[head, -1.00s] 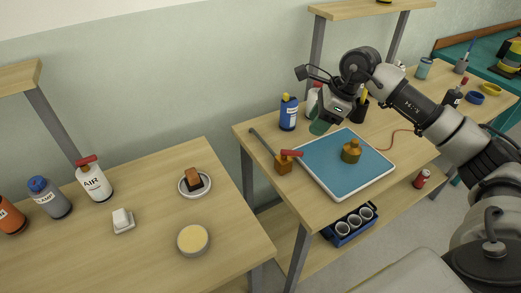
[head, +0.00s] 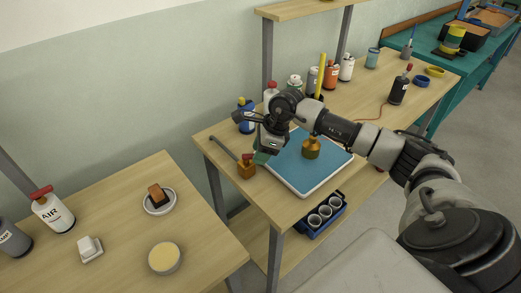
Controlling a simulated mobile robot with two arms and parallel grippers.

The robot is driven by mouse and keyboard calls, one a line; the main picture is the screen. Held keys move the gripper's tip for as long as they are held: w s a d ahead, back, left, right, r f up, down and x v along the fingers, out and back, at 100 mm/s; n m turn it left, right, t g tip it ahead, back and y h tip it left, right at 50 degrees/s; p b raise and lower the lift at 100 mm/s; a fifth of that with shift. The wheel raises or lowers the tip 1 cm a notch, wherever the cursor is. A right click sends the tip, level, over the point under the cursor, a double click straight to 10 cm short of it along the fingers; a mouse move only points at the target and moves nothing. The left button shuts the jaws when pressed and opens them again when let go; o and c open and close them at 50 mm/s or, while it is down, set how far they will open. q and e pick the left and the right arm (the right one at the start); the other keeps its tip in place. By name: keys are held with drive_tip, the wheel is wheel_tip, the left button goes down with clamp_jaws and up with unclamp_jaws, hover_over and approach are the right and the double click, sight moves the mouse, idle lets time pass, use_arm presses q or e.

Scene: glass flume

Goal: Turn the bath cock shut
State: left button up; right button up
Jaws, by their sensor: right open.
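The bath cock (head: 247,171) is a small brass block with a red lever (head: 247,157) on top, at the left end of the middle bench. A thin grey pipe (head: 223,147) runs from it toward the back left. My right gripper (head: 262,157) is open, with its greenish fingers just right of the red lever. The gripper hides part of the lever, and I cannot tell whether they touch. My left gripper is not in view.
A blue-topped white tray (head: 318,185) lies right of the cock, with a brass knobbed piece (head: 311,148) on it. A blue crate of cups (head: 320,215) sits below. Another bench (head: 110,215) stands at left.

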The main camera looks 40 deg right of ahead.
clamp_jaws()
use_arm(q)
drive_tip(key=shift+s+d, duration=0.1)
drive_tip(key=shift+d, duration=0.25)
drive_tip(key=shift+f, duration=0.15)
